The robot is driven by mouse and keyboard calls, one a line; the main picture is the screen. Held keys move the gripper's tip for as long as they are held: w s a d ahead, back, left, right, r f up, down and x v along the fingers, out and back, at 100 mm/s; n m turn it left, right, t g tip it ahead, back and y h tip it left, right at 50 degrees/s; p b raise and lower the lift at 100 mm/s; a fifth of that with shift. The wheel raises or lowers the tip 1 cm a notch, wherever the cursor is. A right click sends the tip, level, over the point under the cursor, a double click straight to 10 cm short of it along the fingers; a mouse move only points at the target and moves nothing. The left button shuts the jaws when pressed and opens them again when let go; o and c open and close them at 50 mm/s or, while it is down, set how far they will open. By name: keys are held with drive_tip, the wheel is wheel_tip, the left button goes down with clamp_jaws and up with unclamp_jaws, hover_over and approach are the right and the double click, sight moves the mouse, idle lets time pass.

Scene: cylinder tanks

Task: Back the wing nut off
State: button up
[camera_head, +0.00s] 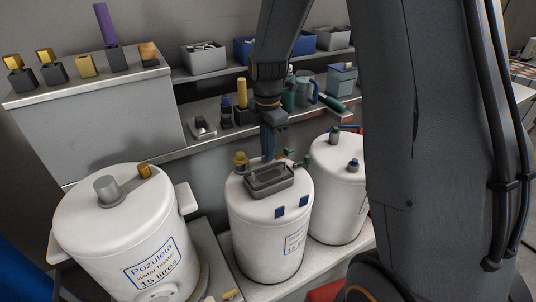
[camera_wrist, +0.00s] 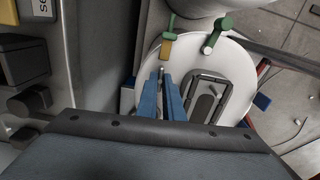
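My gripper (camera_head: 268,155) points down over the back part of the middle white tank (camera_head: 250,215). In the wrist view its two blue fingers (camera_wrist: 162,78) stand a little apart over the tank top. A small pale stub (camera_wrist: 161,71) shows between their tips; whether they touch it is unclear. I cannot clearly make out a wing nut; it may be this stub or be hidden by the fingers. A brass fitting with a green handle (camera_wrist: 167,46) lies just beyond the fingertips. A green valve (camera_wrist: 217,36) is farther right.
A grey rectangular tray or hatch (camera_head: 269,179) sits on the tank top, close beside the fingers. White tanks stand left (camera_head: 122,235) and right (camera_head: 340,190). A shelf (camera_head: 190,142) with bottles and boxes runs behind.

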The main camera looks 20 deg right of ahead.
drive_tip(key=shift+o, duration=1)
drive_tip(key=shift+r, duration=0.1)
drive_tip(key=shift+r+p, duration=2.1)
drive_tip(key=shift+r, duration=0.35)
